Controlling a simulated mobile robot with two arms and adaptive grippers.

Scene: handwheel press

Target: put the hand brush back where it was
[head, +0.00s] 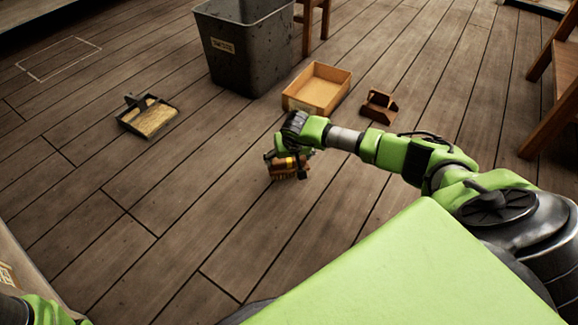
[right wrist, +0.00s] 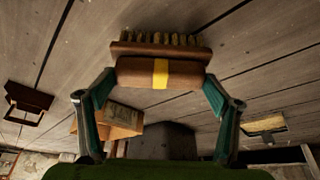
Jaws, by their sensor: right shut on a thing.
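The hand brush (head: 287,172) has a brown wooden body, a yellow band and pale bristles. My right gripper (head: 289,161) is shut on it, low over the open floor in the middle of the head view. I cannot tell whether the bristles touch the floor. In the right wrist view the brush (right wrist: 160,73) lies crosswise between the two fingers of the gripper (right wrist: 160,80), bristles at the far side. A white rectangle outline (head: 58,60) is marked on bare floor at the upper left. My left gripper is out of view; only a bit of that arm shows.
A dustpan (head: 148,117) holding sawdust-like material lies on the left. A grey bin (head: 243,47) stands at the back, with an open wooden box (head: 301,104) beside it. A small brown wooden holder (head: 379,106) sits right of the box. Floor between dustpan and gripper is clear.

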